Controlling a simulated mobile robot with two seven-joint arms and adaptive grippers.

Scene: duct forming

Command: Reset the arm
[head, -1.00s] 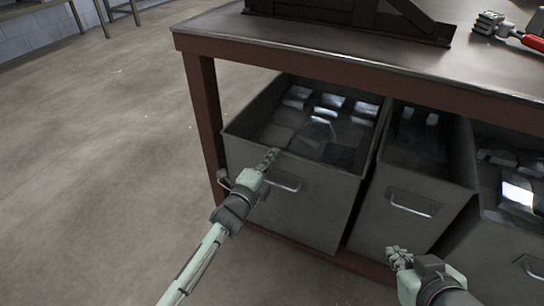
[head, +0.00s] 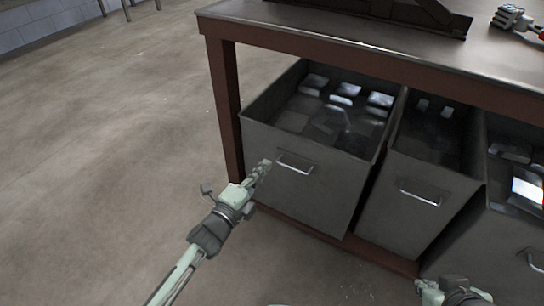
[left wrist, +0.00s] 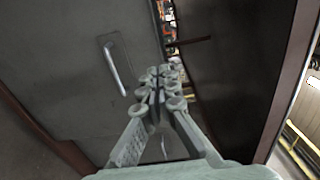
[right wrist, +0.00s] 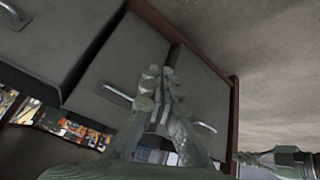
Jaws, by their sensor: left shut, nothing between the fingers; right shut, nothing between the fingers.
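My left gripper (head: 262,168) is in front of the left metal bin's front face, beside its handle, on the end of a pale green arm that comes in from below. Its fingers are together and empty, and they also show closed in the left wrist view (left wrist: 165,78). My right gripper (head: 428,288) is at the bottom right edge of the head view, low in front of the bins, partly cut off. The right wrist view shows its fingers (right wrist: 161,80) closed with nothing between them. Whether either gripper touches a bin cannot be told.
A workbench (head: 340,42) with red-brown legs stands over a left bin (head: 300,180), a middle bin (head: 405,195) and a right bin (head: 490,245), holding dark and shiny pieces. A dark frame (head: 400,15) and a tool (head: 512,17) lie on top. Open floor (head: 110,150) is at left.

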